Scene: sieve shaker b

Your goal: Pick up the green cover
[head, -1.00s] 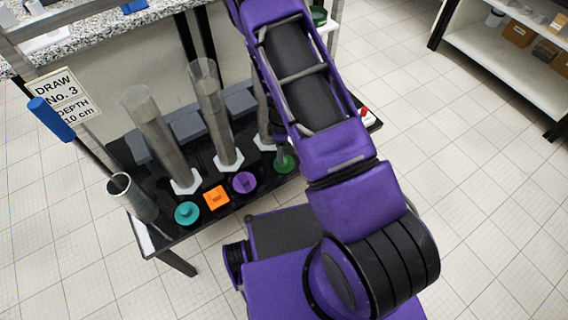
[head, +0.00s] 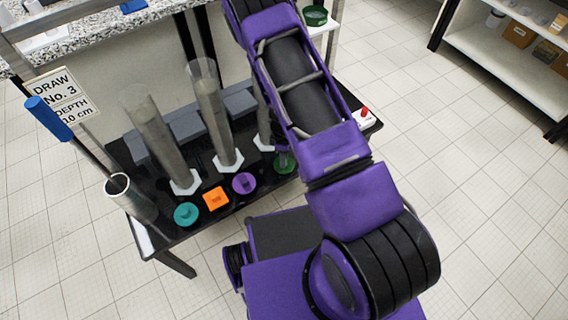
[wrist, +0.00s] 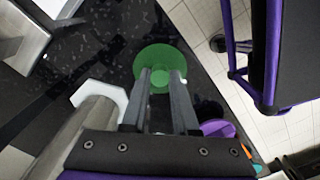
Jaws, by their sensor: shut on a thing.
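The green cover (head: 287,166) is a round disc with a small knob, at the right end of the row of covers on the black table. In the wrist view the green cover (wrist: 147,57) lies just beyond my fingers. My gripper (wrist: 160,77) is shut on its knob, one finger on each side. In the head view my arm hides most of the gripper. I cannot tell whether the cover touches the table.
A purple cover (head: 244,183), an orange cover (head: 216,199) and a teal cover (head: 186,214) sit to the left. Clear tubes on white hexagonal bases, one base (wrist: 101,96) close to my gripper, stand behind. A red-topped item (head: 364,115) is at the right edge.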

